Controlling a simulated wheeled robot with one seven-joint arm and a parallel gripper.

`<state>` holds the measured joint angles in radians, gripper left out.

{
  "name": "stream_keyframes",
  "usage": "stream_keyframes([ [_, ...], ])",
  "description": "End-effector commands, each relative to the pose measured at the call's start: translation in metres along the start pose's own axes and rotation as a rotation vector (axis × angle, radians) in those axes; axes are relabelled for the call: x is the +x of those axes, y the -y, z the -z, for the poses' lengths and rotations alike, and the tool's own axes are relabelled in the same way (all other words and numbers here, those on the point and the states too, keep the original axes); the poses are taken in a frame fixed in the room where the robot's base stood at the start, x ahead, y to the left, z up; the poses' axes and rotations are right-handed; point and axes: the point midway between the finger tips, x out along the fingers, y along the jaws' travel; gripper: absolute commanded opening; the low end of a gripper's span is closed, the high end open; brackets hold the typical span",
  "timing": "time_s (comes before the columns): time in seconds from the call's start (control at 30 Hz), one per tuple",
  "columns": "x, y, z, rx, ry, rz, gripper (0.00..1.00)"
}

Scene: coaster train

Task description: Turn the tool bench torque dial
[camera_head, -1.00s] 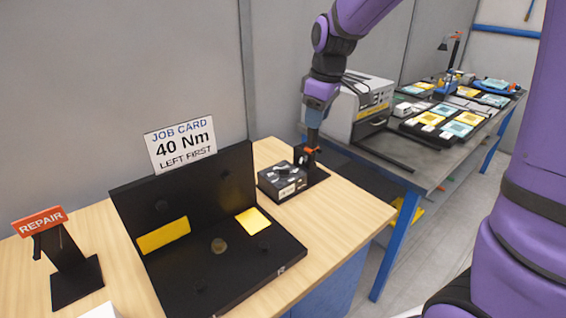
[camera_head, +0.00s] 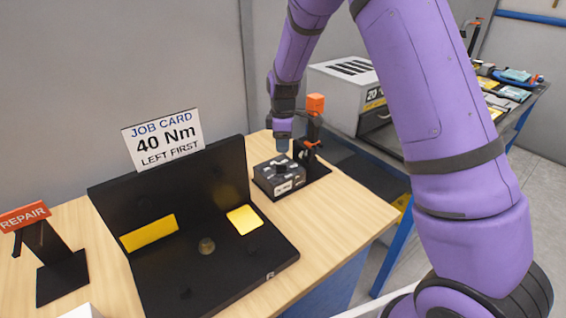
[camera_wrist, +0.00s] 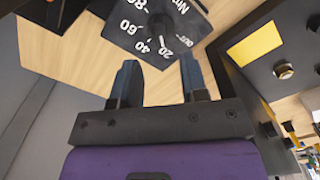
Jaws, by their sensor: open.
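The torque dial box (camera_head: 278,176) is a small black unit on the wooden bench, beside a dark stand with an orange top. In the wrist view its dark face (camera_wrist: 122,30) shows marks 20, 40, 60, 80 and Nm. A short white line lies between the 20 and the 40; I cannot tell exactly what it points at. My gripper (camera_head: 283,148) is above the box, pointing down. In the wrist view its two fingers (camera_wrist: 160,68) are apart with nothing between them, and the dial face lies beyond their tips. Whether they touch the dial is unclear.
The job card (camera_head: 163,139) reads 40 Nm, left first, above a black fixture (camera_head: 235,264) with yellow pads. The orange-topped stand (camera_head: 314,122) is close beside my gripper. A repair sign (camera_head: 25,215) stands left. A grey machine (camera_head: 335,95) and second table are behind.

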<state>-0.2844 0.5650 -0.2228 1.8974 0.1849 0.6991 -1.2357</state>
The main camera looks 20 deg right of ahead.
Motion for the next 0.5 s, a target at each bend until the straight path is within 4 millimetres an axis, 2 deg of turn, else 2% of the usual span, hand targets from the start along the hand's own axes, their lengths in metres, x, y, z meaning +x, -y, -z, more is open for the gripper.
stream_keyframes([
  [0.2, 0.041, 0.001, 0.000, 0.001, 0.002, 0.003, 0.40],
  [0.5, 0.073, 0.000, 0.000, 0.002, 0.001, 0.001, 0.40],
])
